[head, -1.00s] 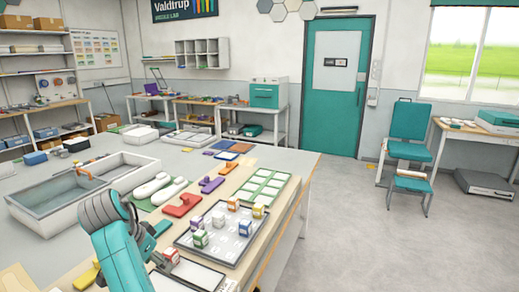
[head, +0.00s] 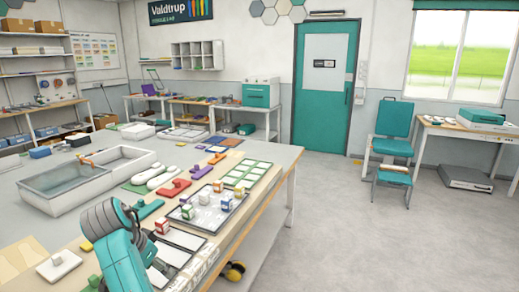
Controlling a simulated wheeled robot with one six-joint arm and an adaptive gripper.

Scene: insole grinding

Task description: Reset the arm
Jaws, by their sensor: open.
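No object is seen held.
A tray with several small coloured boxes (head: 187,212) stands near the bench edge, beside a green-framed grid (head: 247,175). White insole shapes (head: 158,178), a red piece (head: 174,189) and a sink-like basin (head: 67,187) lie further left. Open floor (head: 350,240) spreads to the right.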

